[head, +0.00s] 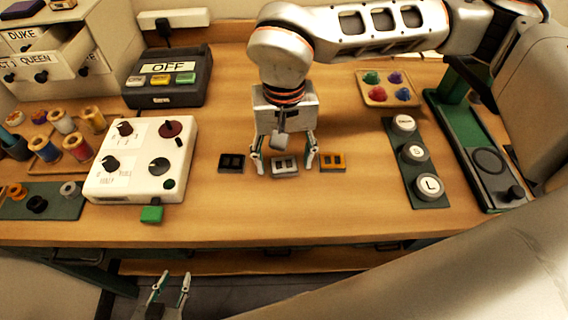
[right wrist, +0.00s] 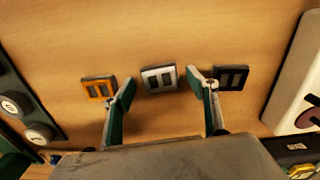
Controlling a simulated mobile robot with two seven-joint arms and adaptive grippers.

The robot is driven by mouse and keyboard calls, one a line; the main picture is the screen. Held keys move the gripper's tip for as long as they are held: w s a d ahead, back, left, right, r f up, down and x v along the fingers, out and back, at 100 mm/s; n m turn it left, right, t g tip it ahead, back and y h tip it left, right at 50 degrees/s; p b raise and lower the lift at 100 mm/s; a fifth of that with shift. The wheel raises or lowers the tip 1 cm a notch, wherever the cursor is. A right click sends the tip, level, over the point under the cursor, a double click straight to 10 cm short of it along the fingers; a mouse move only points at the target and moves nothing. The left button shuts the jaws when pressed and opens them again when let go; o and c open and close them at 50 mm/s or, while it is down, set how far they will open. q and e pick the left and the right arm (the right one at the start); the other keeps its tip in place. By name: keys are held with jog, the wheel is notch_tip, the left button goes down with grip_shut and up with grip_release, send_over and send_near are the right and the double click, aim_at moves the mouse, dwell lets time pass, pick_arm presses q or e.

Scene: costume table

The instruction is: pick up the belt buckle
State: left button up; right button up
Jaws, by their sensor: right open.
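Three belt buckles lie in a row on the wooden table: a black one (head: 231,163), a silver one (head: 285,166) and an orange-gold one (head: 332,162). In the right wrist view the order is reversed: orange (right wrist: 99,89), silver (right wrist: 159,78), black (right wrist: 231,77). My right gripper (head: 284,163) points down with its fingers open and apart, one on each side of the silver buckle. The fingers seem not to touch it; their exact height is unclear. My left gripper (head: 171,285) is open and empty, low in front of the table's edge.
A white control box with knobs (head: 140,160) and a green tab stands left of the buckles. A dark box marked OFF (head: 167,78) is behind it. A green strip with round buttons (head: 415,164) and a tray of coloured pieces (head: 389,88) are to the right. The front middle is clear.

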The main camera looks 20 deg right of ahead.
aim_at(284, 164)
jog(key=c, duration=1.2)
jog(key=shift+r, duration=0.1)
notch_tip(284, 164, up, 20)
jog(key=p, duration=0.1)
